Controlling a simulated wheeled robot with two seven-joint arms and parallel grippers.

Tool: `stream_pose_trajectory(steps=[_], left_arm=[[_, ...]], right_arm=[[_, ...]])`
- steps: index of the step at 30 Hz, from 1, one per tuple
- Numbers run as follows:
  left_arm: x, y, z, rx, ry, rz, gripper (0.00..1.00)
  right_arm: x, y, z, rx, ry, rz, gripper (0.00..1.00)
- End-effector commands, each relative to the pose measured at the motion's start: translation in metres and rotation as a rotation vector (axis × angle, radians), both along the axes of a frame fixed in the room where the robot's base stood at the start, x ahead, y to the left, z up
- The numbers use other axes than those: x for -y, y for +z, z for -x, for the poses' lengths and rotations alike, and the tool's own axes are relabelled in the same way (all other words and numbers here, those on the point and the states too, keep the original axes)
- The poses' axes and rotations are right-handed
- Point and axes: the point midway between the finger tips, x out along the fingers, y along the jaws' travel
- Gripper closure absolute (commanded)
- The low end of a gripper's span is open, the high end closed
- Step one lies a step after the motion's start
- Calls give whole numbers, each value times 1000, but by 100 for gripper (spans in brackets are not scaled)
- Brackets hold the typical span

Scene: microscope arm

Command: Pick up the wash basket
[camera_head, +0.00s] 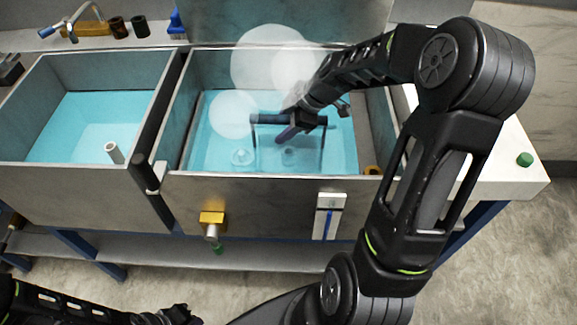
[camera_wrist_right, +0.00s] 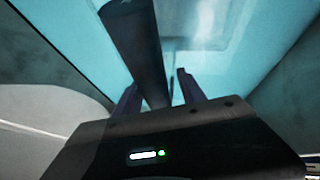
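The wash basket (camera_head: 323,150) stands in the right-hand water tank, with a dark crossbar handle (camera_head: 268,119) on thin uprights. Its lower part is blurred by water and pale vapour. My right gripper (camera_head: 287,134) reaches down into this tank at the handle. In the right wrist view, the two fingers (camera_wrist_right: 158,90) are apart, with the dark handle bar (camera_wrist_right: 135,45) running between them. A gap shows between the bar and the right finger. My left gripper (camera_head: 178,315) is low at the bottom edge, partly cut off; its fingers are unclear.
The right tank's front wall (camera_head: 265,205) and the divider to the left tank (camera_head: 85,185) bound the space. A white tube (camera_head: 114,153) stands in the left tank. A green cap (camera_head: 525,159) sits on the right counter. A faucet (camera_head: 85,22) is at the back left.

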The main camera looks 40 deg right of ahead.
Motion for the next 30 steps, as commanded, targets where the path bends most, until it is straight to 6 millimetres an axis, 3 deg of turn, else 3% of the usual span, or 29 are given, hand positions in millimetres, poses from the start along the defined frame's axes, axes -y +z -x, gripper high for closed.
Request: stream_pose_trajectory(steps=[17,30], left_arm=[[0,0,0,0,0,0,100],[0,0,0,0,0,0,100]], right_arm=[[0,-1,0,-2,1,-1,100],[-1,-1,1,-3,3,-1,100]])
